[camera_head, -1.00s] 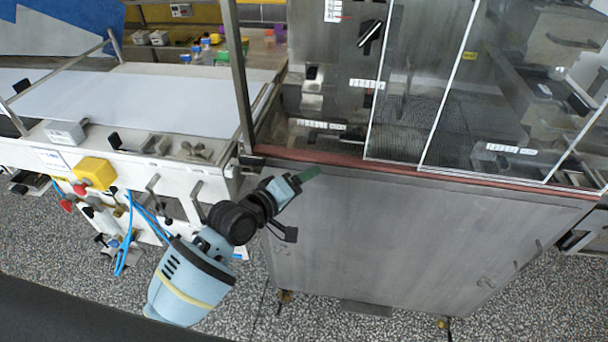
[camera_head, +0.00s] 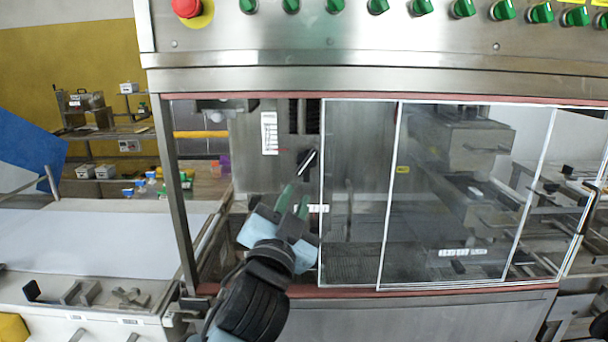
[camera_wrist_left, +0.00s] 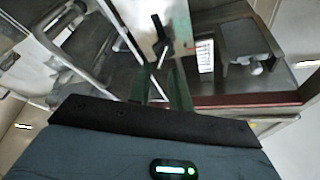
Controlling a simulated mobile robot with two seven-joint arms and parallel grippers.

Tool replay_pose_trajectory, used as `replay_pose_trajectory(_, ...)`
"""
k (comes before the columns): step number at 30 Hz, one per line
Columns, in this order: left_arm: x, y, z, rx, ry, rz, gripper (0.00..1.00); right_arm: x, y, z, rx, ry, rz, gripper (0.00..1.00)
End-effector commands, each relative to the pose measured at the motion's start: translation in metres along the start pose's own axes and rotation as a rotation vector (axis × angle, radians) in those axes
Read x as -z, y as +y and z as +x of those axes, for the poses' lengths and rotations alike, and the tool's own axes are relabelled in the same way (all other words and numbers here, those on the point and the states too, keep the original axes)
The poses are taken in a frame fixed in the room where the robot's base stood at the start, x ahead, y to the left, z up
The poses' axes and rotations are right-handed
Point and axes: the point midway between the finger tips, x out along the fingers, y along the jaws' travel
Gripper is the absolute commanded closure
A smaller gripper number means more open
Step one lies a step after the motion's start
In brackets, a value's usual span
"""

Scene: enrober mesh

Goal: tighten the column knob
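The column knob (camera_head: 307,163), a black knob with a bar handle, sits on the grey back panel inside the machine, just left of the clear doors. It also shows in the left wrist view as a black lever (camera_wrist_left: 161,36) beyond the fingertips. My left gripper (camera_head: 294,198), with green fingers, is at the open left part of the machine front, below and slightly left of the knob in the picture. Its fingers (camera_wrist_left: 164,72) are apart with nothing between them. They appear clear of the knob. My right gripper is not in view.
Clear sliding doors (camera_head: 360,200) cover the machine front right of the gripper. A metal post (camera_head: 177,200) stands on the left and a reddish sill (camera_head: 420,290) runs below. Green switches (camera_head: 334,5) and a red button (camera_head: 186,8) line the top. A white belt (camera_head: 100,240) lies left.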

Motion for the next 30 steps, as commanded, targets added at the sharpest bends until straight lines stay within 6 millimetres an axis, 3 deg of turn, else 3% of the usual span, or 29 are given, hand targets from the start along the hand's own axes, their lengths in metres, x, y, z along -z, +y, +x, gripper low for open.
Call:
replay_pose_trajectory(3, 0.01, -0.004, 0.001, 0.024, 0.017, 0.055, 0.8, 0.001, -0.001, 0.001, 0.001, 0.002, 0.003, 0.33)
replay_pose_trajectory(11, 0.011, -0.005, 0.006, 0.027, 0.018, 0.06, 0.8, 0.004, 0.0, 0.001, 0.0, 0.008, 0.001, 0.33)
replay_pose_trajectory(24, 0.013, -0.006, 0.06, 0.026, 0.018, 0.058, 0.8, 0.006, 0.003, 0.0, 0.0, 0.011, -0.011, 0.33)
replay_pose_trajectory(30, 0.012, -0.006, 0.075, 0.025, 0.018, 0.057, 0.8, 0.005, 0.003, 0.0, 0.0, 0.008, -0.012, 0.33)
